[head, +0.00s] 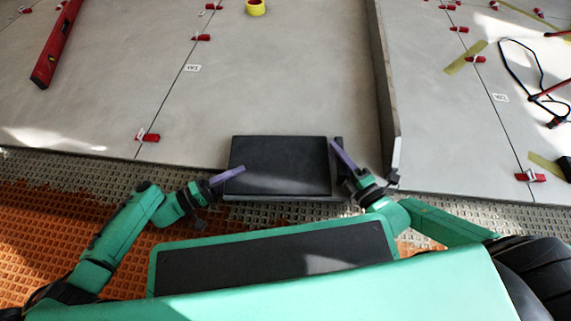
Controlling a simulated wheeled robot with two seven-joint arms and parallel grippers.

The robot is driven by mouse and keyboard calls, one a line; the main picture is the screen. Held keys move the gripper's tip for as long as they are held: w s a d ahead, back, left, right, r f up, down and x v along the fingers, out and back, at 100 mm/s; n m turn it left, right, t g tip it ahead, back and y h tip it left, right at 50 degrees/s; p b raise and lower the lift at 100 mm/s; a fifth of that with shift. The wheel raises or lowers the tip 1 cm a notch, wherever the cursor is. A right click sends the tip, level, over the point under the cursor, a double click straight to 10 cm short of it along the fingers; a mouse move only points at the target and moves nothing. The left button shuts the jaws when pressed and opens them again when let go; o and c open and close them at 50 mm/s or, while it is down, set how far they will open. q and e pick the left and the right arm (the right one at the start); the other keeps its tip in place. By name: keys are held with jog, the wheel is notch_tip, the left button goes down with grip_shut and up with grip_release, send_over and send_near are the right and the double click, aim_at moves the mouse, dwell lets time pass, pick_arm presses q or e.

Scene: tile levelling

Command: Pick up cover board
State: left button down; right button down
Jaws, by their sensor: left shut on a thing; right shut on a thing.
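The cover board, a flat dark rectangular panel (280,165), is in the middle of the head view, over the near edge of the grey tiles. My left gripper (228,175), with purple fingers, is shut on its left side. My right gripper (344,155) is shut at its right side. The board's underside is hidden, so I cannot tell whether it is clear of the floor.
A long grey upright strip (386,85) stands on the tiles to the right. A red level (57,42) and yellow tape roll (255,7) lie farther back. Red clips (148,137) line the joints. An orange mat (40,225) and grey mesh lie in front. A black cable (540,65) is at right.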

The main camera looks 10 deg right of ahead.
pick_arm(q)
jog(key=shift+a+r, duration=0.1)
pick_arm(e)
jog(key=shift+r, duration=0.1)
